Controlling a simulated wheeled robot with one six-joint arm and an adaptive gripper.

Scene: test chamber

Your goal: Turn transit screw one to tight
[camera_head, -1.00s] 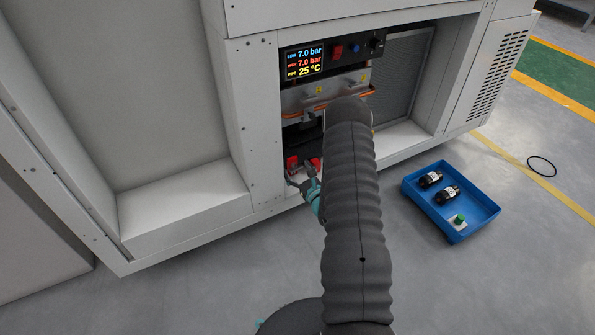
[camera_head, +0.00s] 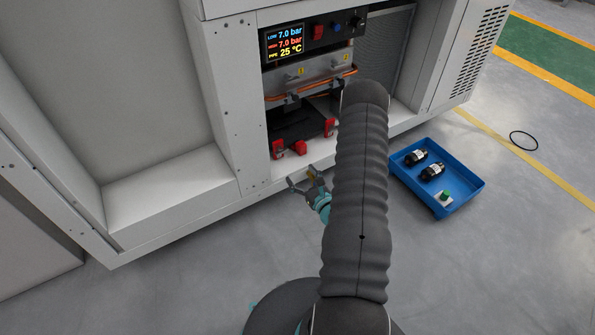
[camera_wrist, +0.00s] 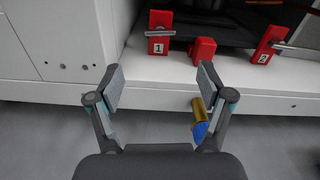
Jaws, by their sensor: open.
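Transit screw one is a red block marked 1 (camera_wrist: 158,46) with a silver bar (camera_wrist: 160,33) lying nearly level across it, at the left of the cabinet opening in the wrist view. It also shows in the head view (camera_head: 277,149). A second red block marked 2 (camera_wrist: 266,50) stands at the right, its silver bar pointing right. A plain red block (camera_wrist: 203,50) sits between them. My gripper (camera_wrist: 160,86) is open and empty, in front of and below the blocks, touching none. In the head view my gripper (camera_head: 303,178) is just outside the cabinet sill.
A white sill (camera_wrist: 165,75) runs below the blocks. A gold and blue piece (camera_wrist: 201,115) shows by the right finger; I cannot tell what it belongs to. A blue tray (camera_head: 448,207) with black cylinders (camera_head: 432,171) and a green button (camera_head: 445,195) stands on the floor at right.

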